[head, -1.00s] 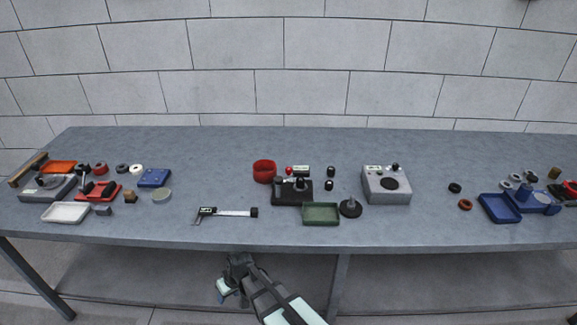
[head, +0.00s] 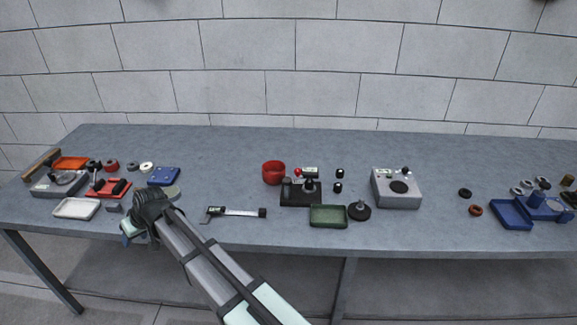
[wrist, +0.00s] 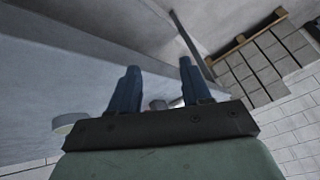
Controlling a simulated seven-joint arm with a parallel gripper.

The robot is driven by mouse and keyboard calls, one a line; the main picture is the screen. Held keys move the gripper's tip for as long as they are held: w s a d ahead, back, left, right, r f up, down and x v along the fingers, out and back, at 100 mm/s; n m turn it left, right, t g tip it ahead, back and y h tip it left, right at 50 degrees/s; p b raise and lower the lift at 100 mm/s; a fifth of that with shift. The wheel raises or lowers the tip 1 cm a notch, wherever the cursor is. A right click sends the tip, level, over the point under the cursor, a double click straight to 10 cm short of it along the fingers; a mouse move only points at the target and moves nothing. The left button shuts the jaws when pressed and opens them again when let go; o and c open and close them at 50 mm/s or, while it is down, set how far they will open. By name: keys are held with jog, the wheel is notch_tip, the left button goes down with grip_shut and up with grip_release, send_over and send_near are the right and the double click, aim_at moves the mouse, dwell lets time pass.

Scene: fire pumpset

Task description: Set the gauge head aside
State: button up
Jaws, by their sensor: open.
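I cannot tell for certain which item is the gauge head. A pale round disc with a tan rim (head: 172,192) lies on the table, left of centre, partly behind my wrist. My gripper (head: 127,232) is at the table's front edge, just in front of and left of that disc. In the wrist view my two blue fingers (wrist: 158,72) are apart with nothing held between them. A small grey round item (wrist: 158,104) shows beyond them, and a pale round piece (wrist: 70,122) shows at the left.
Left are a white tray (head: 76,209), a red fixture (head: 108,189) and a blue block (head: 164,176). A caliper (head: 238,212) lies right of my arm. Further right are a black fixture (head: 300,195), green tray (head: 328,216) and grey dial box (head: 397,188). The back strip is clear.

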jog(key=w+d+r+m+h, duration=0.1)
jog(key=w+d+r, duration=0.2)
jog(key=w+d, duration=0.15)
jog(key=w+d+r+h, duration=0.1)
jog(key=w+d+r, duration=0.25)
jog(key=w, duration=0.25)
notch_tip(320, 180, up, 16)
jog(key=r+m+g+h, duration=0.1)
jog(key=m+h, duration=0.3)
jog(key=m, duration=0.1)
send_over(298, 169)
notch_tip(298, 169, down, 14)
jog(key=shift+f, duration=0.1)
grip_shut()
